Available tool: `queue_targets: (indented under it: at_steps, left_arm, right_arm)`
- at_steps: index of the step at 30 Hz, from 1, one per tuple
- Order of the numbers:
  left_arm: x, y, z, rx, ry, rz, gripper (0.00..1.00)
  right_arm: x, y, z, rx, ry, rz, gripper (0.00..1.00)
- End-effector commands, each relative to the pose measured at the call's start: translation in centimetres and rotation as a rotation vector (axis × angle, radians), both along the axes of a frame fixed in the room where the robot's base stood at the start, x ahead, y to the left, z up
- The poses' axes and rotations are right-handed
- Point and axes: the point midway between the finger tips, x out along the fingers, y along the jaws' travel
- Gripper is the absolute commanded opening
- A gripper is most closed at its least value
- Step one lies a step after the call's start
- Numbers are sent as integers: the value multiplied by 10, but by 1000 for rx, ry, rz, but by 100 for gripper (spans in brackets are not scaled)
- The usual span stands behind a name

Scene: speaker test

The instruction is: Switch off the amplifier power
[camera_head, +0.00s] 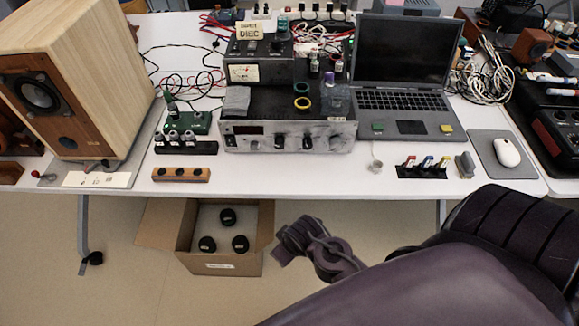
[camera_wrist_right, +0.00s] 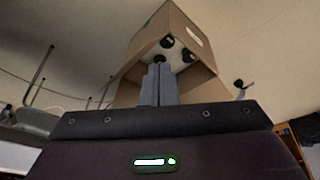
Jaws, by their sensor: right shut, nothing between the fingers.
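The amplifier (camera_head: 268,144) appears to be the wide silver-fronted unit at the middle of the table in the head view. My right arm comes in from the lower right, below and in front of the table edge. In the right wrist view, my right gripper (camera_wrist_right: 160,68) is shut and empty, pointing towards a cardboard box. It is apart from the amplifier, which I cannot make out in that view. My left gripper is not in view.
The open cardboard box (camera_head: 220,264) with black round pieces stands on the floor below the table (camera_head: 330,184). A wooden speaker (camera_head: 120,60) stands left, a laptop (camera_head: 402,60) right. A knob strip (camera_head: 180,174) and small plugs (camera_head: 425,165) lie along the front edge.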

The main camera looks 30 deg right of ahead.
Motion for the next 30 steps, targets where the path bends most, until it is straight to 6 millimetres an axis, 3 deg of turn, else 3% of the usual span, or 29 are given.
queue_targets:
  at_steps: [9,26,30]
  left_arm:
    - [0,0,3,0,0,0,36]
    - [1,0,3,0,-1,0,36]
    - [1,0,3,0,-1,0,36]
  right_arm:
    - [-8,0,-30,7,36,-22,0]
    - [-9,0,-31,7,37,-23,0]
    - [-12,0,-46,5,47,-24,0]
